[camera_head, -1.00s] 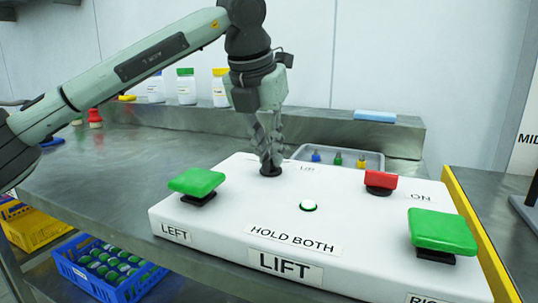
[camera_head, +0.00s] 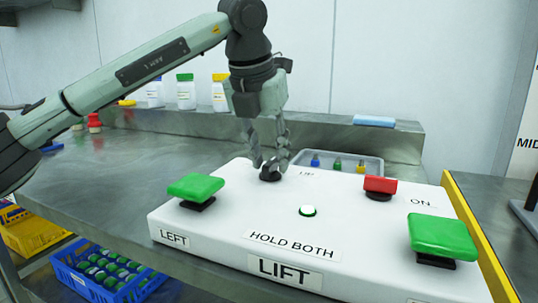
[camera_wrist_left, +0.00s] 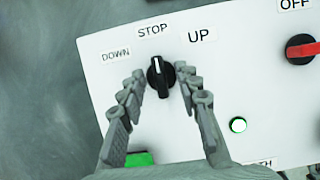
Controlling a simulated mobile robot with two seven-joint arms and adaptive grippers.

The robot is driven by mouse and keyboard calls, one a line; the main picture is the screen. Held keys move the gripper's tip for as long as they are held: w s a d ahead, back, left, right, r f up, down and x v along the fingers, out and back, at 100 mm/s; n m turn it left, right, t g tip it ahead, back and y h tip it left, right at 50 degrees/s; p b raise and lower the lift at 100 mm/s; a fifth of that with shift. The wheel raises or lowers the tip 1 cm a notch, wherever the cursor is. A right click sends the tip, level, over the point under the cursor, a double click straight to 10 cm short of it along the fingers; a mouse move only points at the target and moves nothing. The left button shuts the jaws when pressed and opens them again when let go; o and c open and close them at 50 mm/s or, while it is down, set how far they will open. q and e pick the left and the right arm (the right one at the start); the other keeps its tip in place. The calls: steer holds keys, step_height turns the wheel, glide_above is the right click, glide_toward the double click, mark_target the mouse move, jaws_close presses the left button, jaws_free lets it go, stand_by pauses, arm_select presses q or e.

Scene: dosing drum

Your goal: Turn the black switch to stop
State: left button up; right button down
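The black switch (camera_wrist_left: 160,76) is a round knob with a raised bar and a white line on the white control box. In the left wrist view its white line points up and slightly left, toward the STOP label (camera_wrist_left: 152,30), between DOWN (camera_wrist_left: 116,54) and UP (camera_wrist_left: 202,36). My left gripper (camera_wrist_left: 160,84) is open, its fingers apart on either side of the switch; the head view shows the left gripper (camera_head: 269,165) at the switch (camera_head: 270,174). I cannot tell whether a finger touches it. My right gripper is not in view.
The box (camera_head: 330,235) also carries a left green button (camera_head: 195,186), a right green button (camera_head: 441,236), a red switch (camera_head: 380,186) and a lit round lamp (camera_head: 308,211). A tray (camera_head: 372,165) with small coloured items stands behind it. White bottles (camera_head: 187,93) stand on the back ledge.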

arm_select(q)
steer(key=v, duration=1.2)
